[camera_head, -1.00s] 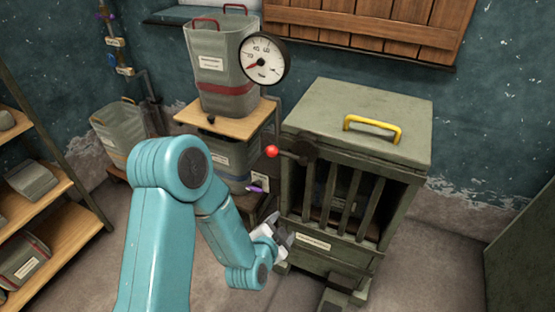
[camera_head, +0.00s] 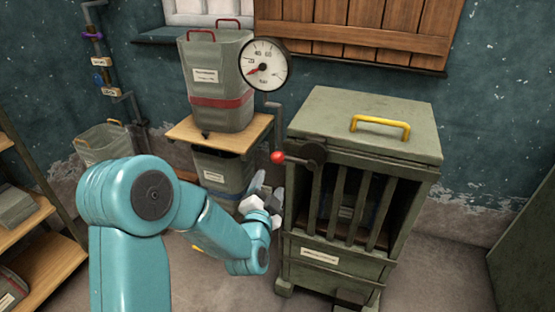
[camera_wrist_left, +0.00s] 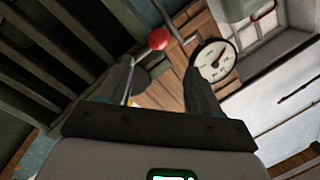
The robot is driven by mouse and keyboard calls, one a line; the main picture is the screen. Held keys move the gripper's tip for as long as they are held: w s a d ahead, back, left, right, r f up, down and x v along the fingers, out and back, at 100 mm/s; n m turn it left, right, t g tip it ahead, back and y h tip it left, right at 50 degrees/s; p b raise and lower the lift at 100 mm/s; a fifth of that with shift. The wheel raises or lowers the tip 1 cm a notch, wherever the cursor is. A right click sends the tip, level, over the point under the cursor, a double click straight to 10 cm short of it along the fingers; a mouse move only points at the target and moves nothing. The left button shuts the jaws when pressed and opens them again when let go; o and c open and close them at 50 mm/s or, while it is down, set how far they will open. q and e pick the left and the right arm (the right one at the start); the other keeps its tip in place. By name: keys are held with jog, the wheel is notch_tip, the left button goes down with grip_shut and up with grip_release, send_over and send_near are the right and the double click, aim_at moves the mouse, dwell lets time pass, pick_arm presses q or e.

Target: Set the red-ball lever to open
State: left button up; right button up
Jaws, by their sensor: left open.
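The red-ball lever (camera_head: 278,157) sticks out to the left from a dark round pivot on the front upper left of the green metal cabinet (camera_head: 372,136). Its arm lies roughly level. My left gripper (camera_head: 268,186) is just below the red ball, open and empty, and apart from it. In the left wrist view the red ball (camera_wrist_left: 158,39) shows beyond the open fingers (camera_wrist_left: 155,75), between their tips and nearer the left one. Part of the lever arm is hidden there. My right gripper is not in view.
A pressure gauge (camera_head: 262,64) on a pipe stands behind the lever. A grey bin (camera_head: 214,85) sits on a wooden shelf (camera_head: 200,133) at the left, with another bin below. Vertical bars front the cabinet, close to my gripper's right.

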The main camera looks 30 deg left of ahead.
aim_at(277, 161)
pick_arm(q)
jog(key=x, duration=1.3)
jog(key=shift+w+d+p, duration=0.15)
jog(key=shift+p, duration=0.2)
jog(key=shift+c, duration=0.3)
